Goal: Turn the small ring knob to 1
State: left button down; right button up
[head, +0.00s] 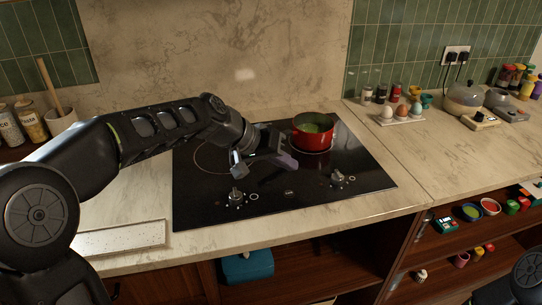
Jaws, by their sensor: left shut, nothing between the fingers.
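The black glass cooktop (300,197) has two small knobs near its front edge. The left knob (237,197) and the right knob (338,178) both stand up from the glass with light markings around them. The markings are too small to read, so I cannot tell either setting or which knob belongs to the small ring. My left gripper (283,161) is above the cooktop, behind and between the knobs and apart from both. It is shut and empty. My right gripper is not in view.
A red pot (312,139) stands on the back right ring, close to my left gripper. A speckled white board (120,238) lies left of the cooktop. An egg holder (398,119) stands at the back right. The front counter strip and right counter are mostly clear.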

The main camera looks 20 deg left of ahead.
aim_at(337, 178)
jog(key=j+z, duration=0.15)
jog(key=z, duration=0.3)
jog(key=i+j+z, duration=0.1)
jog(key=z, duration=0.35)
jog(key=j+z, duration=0.25)
jog(key=z, duration=0.2)
